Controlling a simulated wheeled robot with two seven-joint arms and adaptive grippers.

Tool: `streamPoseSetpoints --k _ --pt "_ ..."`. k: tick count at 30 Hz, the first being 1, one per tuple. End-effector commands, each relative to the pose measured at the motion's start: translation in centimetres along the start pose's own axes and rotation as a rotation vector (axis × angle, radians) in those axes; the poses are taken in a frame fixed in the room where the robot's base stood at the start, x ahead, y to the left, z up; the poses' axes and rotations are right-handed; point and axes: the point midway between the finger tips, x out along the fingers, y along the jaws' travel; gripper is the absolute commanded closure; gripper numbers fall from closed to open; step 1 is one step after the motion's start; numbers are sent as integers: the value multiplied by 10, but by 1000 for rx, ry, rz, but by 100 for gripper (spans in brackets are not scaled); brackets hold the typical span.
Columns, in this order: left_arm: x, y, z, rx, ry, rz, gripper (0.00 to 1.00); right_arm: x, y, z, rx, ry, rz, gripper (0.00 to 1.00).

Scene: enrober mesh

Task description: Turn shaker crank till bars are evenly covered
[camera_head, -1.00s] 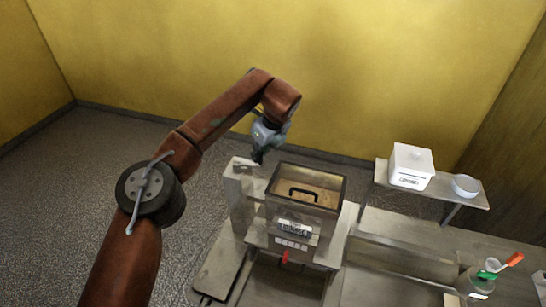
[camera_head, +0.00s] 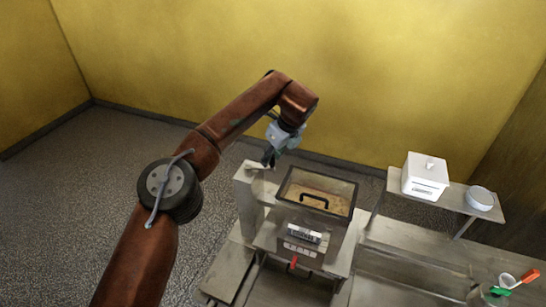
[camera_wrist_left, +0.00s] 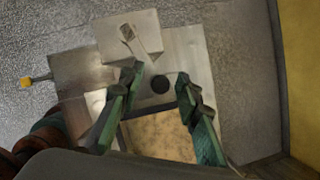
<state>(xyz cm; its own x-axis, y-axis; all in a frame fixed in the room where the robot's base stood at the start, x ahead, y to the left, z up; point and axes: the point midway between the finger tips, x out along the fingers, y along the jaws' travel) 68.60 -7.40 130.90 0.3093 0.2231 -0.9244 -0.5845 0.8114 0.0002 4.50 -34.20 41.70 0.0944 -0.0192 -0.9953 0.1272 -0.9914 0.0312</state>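The shaker is a metal box (camera_head: 324,227) with an open top, a black handle and tan material inside. Its tan contents (camera_wrist_left: 158,135) also show in the left wrist view. My left gripper (camera_head: 269,159) hangs at the box's back left corner, above the machine. In the left wrist view my left gripper (camera_wrist_left: 157,77) is open, with a round black knob (camera_wrist_left: 160,84) showing between its fingers. The knob seems to be the crank's, but I cannot tell its height or any contact. The bars cannot be made out. My right gripper is not in view.
A red lever (camera_head: 293,263) sticks out at the machine's front. A shelf (camera_head: 448,191) at the right holds a white box (camera_head: 425,178) and a white bowl (camera_head: 480,198). A jar with green and orange-handled tools (camera_head: 500,292) stands at the lower right. The floor at left is clear.

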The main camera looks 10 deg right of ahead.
Motion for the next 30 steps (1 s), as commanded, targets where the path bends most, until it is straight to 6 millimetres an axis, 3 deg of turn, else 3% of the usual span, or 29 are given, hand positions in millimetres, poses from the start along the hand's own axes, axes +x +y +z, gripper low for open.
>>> streamPoseSetpoints --k 11,24,30 --pt "-7 -1 0 0 -2 -2 67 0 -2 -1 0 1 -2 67" --pt "-90 -1 0 -1 -3 -1 67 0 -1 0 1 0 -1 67" --pt "-114 0 0 -1 -2 0 67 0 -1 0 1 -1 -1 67"
